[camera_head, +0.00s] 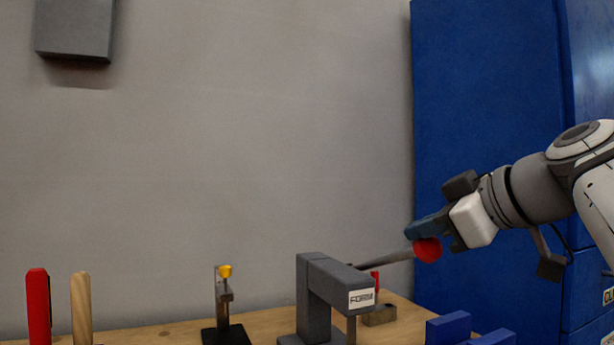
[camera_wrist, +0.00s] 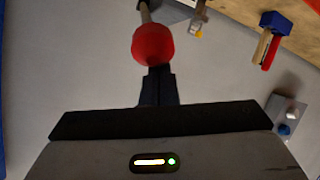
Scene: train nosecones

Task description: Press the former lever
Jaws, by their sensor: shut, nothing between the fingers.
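The former (camera_head: 335,282) is a grey bent press with a white label, standing on the bench. Its lever (camera_head: 388,259) is a grey rod rising to the right and ending in a red ball knob (camera_head: 428,249). My gripper (camera_head: 418,231) is shut and empty, with its fingertips just above and at the left of the knob. In the wrist view the red knob (camera_wrist: 153,45) lies at the fingertips of my gripper (camera_wrist: 158,72) and covers part of them. I cannot tell whether they touch it.
On the wooden bench (camera_head: 262,322) a small stand with a yellow top (camera_head: 223,300) is left of the former. Red (camera_head: 38,305) and wooden (camera_head: 81,308) handles stand farther left. Blue blocks (camera_head: 448,328) lie front right. A tall blue cabinet (camera_head: 485,110) is behind my arm.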

